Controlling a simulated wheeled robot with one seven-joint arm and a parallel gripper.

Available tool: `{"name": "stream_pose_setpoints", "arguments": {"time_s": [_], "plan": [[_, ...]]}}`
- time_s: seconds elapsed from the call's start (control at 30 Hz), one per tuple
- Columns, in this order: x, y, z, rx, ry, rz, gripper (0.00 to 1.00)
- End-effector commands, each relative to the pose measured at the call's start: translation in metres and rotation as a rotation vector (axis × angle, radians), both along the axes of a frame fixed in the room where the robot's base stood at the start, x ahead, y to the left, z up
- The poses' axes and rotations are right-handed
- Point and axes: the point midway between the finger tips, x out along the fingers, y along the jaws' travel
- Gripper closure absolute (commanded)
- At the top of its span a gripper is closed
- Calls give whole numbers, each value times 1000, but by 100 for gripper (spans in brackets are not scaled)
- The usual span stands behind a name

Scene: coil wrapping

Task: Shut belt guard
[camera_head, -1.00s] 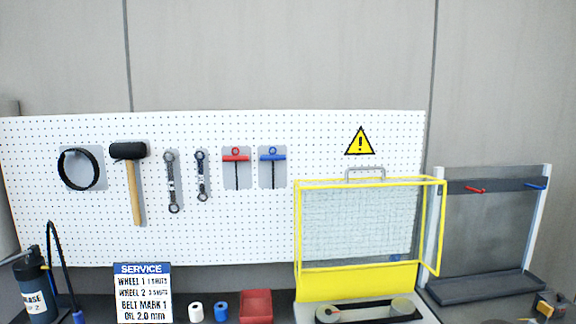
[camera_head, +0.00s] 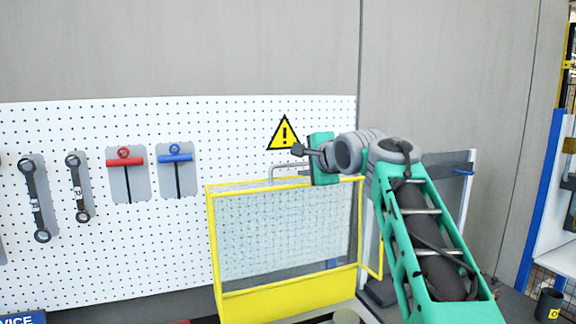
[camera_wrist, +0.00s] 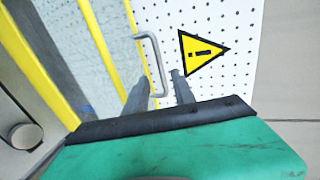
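The belt guard (camera_head: 285,292) is a yellow frame with clear mesh panels and a solid yellow strip along its bottom. It stands raised in front of the pegboard in the head view. Its grey bar handle (camera_head: 272,171) is on the top edge; it also shows in the wrist view (camera_wrist: 150,55). My gripper (camera_head: 302,151) is up at the guard's top edge, close to the handle. In the wrist view my two dark fingers (camera_wrist: 160,91) are apart, with the lower end of the handle seemingly between them; contact cannot be told. The belt below is mostly hidden.
The white pegboard (camera_head: 90,125) holds wrenches, a red T-handle tool (camera_head: 125,162) and a blue one (camera_head: 175,158). A yellow warning sign (camera_head: 284,132) is just above the handle.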

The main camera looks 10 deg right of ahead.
Motion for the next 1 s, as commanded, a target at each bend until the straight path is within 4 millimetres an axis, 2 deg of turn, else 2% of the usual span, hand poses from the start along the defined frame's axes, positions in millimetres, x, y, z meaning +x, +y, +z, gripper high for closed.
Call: {"name": "stream_pose_setpoints", "arguments": {"time_s": [0.13,0.27,0.43,0.77,1.0], "plan": [[17,9,-3,0,2,9,69],[41,19,-10,-1,4,16,69],[65,24,-19,-1,3,15,69],[71,22,-23,-2,1,10,70],[71,21,-23,-3,1,9,89]]}}
